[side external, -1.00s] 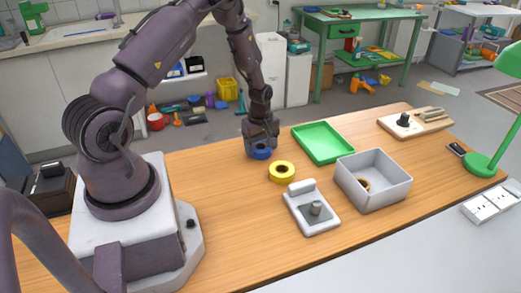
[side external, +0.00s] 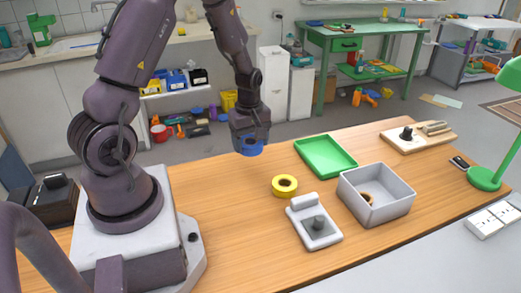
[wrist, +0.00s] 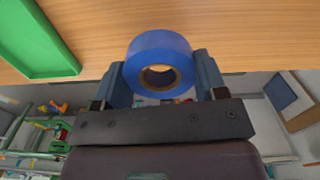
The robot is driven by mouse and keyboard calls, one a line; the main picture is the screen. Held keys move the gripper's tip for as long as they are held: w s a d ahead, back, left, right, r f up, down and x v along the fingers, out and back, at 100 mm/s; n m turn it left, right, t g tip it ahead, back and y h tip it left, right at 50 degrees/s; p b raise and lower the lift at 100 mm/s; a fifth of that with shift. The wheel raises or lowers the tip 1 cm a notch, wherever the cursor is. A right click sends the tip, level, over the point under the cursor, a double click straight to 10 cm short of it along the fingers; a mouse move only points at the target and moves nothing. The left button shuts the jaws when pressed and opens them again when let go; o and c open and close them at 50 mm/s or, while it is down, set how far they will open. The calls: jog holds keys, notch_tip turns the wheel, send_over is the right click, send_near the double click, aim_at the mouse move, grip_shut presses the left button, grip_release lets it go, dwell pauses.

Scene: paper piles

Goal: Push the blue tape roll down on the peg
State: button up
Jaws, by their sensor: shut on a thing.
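The blue tape roll (side external: 250,147) is gripped by my gripper (side external: 249,138) and hangs above the table's back edge. In the wrist view the roll (wrist: 160,50) sits between the two fingers (wrist: 161,78), its hole facing the camera. A short grey peg (side external: 318,222) stands on a pale base with a raised block at one end, on the table to the front right of my gripper. The peg is bare and well apart from the roll.
A yellow tape roll (side external: 285,185) lies on the table between my gripper and the peg base. A grey bin (side external: 391,205) with a brown roll (side external: 367,198) inside stands right of the base. A green tray (side external: 326,155) lies behind.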

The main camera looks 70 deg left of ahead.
jog(key=s+d+r, duration=0.3)
jog(key=s+d, duration=0.1)
jog(key=s, duration=0.2)
jog(key=m, duration=0.2)
send_over(320, 218)
jog(key=shift+f, duration=0.8)
jog(key=shift+n, duration=0.4)
jog(key=shift+f, duration=0.4)
jog(key=shift+f, duration=3.7)
jog(key=shift+f, duration=0.2)
